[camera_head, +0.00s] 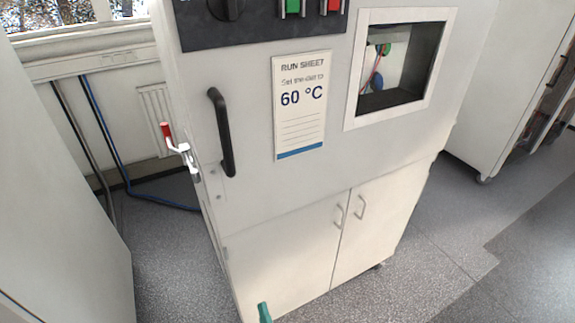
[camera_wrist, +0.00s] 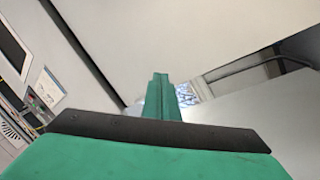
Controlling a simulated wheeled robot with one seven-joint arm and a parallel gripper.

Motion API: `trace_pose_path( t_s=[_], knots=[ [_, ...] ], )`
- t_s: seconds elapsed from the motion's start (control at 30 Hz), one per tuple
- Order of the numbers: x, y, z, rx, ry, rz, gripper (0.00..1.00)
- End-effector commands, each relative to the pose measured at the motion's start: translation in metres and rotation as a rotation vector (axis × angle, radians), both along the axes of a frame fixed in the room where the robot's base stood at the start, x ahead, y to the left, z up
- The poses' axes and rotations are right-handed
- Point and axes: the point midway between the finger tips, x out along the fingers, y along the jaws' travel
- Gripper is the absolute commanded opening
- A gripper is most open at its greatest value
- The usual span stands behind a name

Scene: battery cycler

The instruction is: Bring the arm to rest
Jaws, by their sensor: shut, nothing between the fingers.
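My gripper (camera_wrist: 161,90) shows in the wrist view with its green fingers together and nothing between them. In the head view only a green tip of it (camera_head: 264,313) shows at the bottom edge, in front of the cabinet's lower doors. The rest of my arm is out of the head view. The battery cycler cabinet (camera_head: 250,190) stands upright ahead, with a run sheet (camera_head: 300,105) reading "60 °C", a black handle (camera_head: 222,132) and a small window (camera_head: 401,68). The gripper appears apart from the cabinet.
A red-tipped lever (camera_head: 177,143) sticks out from the cabinet's left side. Green and red buttons (camera_head: 311,7) and a dark dial (camera_head: 225,8) sit at the top. Pale cabinets flank it on the left (camera_head: 60,180) and right (camera_head: 510,90). The grey floor (camera_head: 450,240) at the right is clear.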

Motion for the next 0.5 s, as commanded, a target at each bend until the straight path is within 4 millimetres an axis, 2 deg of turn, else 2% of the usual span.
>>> trace_pose_path(
  t_s=[0.03, 0.17, 0.5],
  knots=[
    [-0.018, 0.005, 0.002, 0.037, 0.023, -0.015, 0.0],
    [-0.056, 0.006, 0.011, 0.131, 0.083, -0.057, 0.0],
    [-0.159, -0.013, 0.046, 0.352, 0.252, -0.156, 0.0]
  ],
)
